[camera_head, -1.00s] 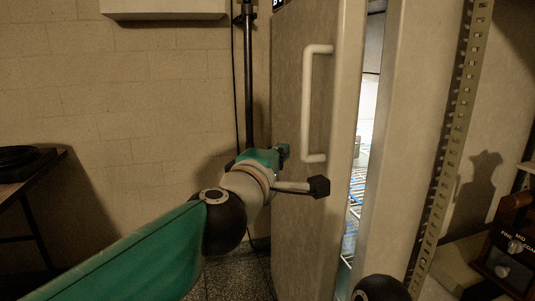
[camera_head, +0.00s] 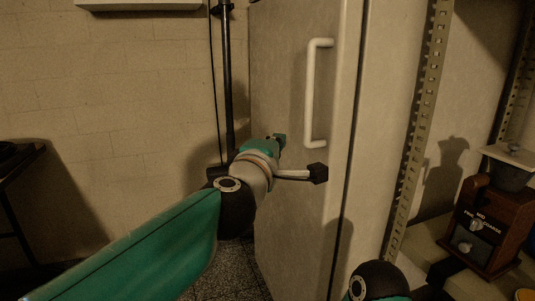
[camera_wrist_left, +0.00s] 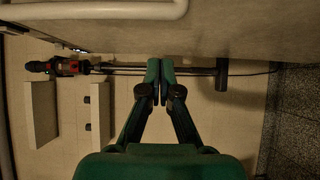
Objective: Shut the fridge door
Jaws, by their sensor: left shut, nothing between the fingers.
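The fridge door (camera_head: 290,75) is a tall pale panel with a white vertical handle (camera_head: 311,95). Its right edge lies against the fridge body (camera_head: 385,110); only a thin dark seam shows, and the interior is hidden. I cannot tell whether the seal fully touches. My left gripper (camera_head: 280,139) is in front of the door, left of and below the handle. In the left wrist view the gripper (camera_wrist_left: 160,68) is shut and empty, its tips close to the door face (camera_wrist_left: 235,35); contact is unclear. The handle also shows there (camera_wrist_left: 100,10). My right gripper is out of view.
A perforated metal upright (camera_head: 420,120) stands right of the fridge. A wooden coffee grinder (camera_head: 488,225) sits on the shelf at the right. A dark table (camera_head: 22,160) is at the left. A black pole (camera_head: 227,80) stands by the wall. Speckled floor shows below.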

